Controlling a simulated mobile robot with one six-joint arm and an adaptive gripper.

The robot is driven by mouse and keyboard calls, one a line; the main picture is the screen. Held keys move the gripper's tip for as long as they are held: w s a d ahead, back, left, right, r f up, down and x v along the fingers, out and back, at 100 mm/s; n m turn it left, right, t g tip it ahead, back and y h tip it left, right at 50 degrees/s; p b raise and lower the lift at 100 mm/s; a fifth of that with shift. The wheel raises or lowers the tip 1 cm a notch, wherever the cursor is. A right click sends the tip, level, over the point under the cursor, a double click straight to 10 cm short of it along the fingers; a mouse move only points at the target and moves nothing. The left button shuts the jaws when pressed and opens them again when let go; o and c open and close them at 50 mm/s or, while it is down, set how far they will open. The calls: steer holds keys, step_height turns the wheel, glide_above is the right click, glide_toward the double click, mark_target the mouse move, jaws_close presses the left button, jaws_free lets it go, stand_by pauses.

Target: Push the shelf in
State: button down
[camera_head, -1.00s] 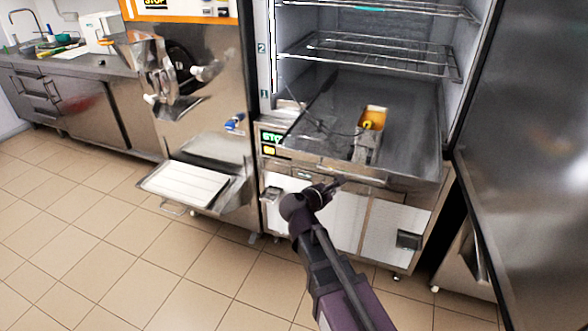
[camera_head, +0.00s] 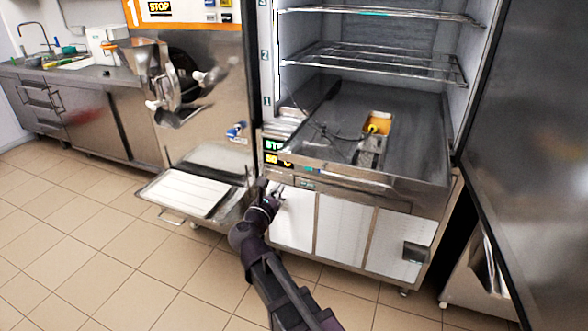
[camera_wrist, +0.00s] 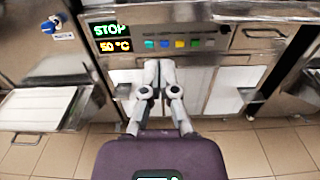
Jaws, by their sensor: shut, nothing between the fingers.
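Two wire shelves sit in the open freezer cabinet: an upper one (camera_head: 380,13) and a lower one (camera_head: 375,62). I cannot tell for sure whether either sticks out past the front of the cabinet. My gripper (camera_head: 277,197) is shut and empty, low in front of the cabinet's left white panel, well below both shelves. The wrist view shows the fingers of my gripper (camera_wrist: 159,68) together, in front of the control strip with a STOP display (camera_wrist: 109,30) and coloured buttons. Neither shelf shows in the wrist view.
The cabinet's open door (camera_head: 530,130) stands at the right. A steel cabinet floor (camera_head: 330,125) below the shelves bears a yellow-and-orange item (camera_head: 378,123). A machine with a white-topped tray (camera_head: 185,192) stands at the left. Tiled floor in front is free.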

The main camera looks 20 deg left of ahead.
mark_target(299, 160)
steer(key=shift+w, duration=0.15)
steer(key=w, duration=1.3)
steer(key=shift+w+d, duration=0.25)
steer(key=shift+w, duration=0.15)
steer(key=shift+w+a, duration=0.1)
